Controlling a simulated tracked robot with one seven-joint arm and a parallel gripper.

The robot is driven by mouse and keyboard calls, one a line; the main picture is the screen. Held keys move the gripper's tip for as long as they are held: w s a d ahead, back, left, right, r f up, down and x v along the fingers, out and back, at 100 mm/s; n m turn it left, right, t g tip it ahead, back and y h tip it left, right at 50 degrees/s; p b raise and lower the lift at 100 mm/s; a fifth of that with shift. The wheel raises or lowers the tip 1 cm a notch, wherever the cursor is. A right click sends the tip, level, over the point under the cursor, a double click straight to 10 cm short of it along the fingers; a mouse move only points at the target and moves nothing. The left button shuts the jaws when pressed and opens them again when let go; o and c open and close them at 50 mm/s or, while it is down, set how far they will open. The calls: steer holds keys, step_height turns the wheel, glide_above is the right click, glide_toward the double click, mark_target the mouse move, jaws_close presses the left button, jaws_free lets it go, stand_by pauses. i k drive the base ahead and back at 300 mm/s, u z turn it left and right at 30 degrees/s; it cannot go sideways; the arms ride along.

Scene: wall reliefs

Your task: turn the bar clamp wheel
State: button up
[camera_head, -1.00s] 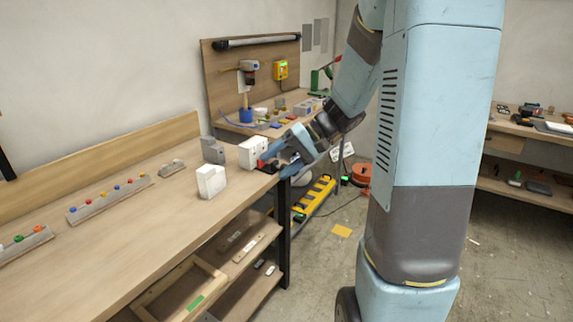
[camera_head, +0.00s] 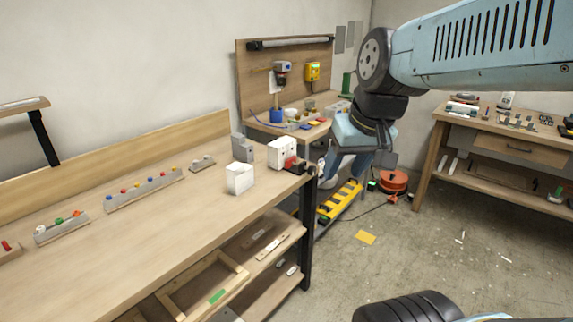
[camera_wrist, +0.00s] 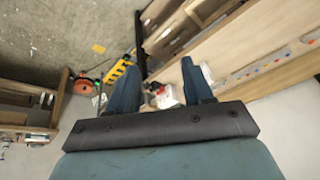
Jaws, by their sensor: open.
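A small dark and red piece (camera_head: 292,164), which looks like the bar clamp, sits at the right end of the long workbench, against a white block (camera_head: 280,152). It is too small to tell its wheel apart. In the wrist view its red part (camera_wrist: 158,90) shows between my fingers, some way beyond them. My gripper (camera_wrist: 161,74) is open and empty. In the head view, my gripper (camera_head: 340,170) is just right of the bench end, pointing down, apart from the clamp and partly hidden by my arm.
The long workbench (camera_head: 150,215) carries another white block (camera_head: 239,178), a grey block (camera_head: 242,147) and rails with coloured knobs (camera_head: 145,190). A pegboard bench (camera_head: 260,120) stands behind. A yellow step (camera_head: 340,200) and an orange reel (camera_head: 393,181) are on the floor. Open floor lies at right.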

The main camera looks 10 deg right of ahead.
mark_target(312, 170)
steer(key=u, duration=0.05)
steer(key=k, duration=1.05)
steer(key=z, duration=0.55)
steer(key=i, duration=1.45)
steer(key=u, duration=0.55)
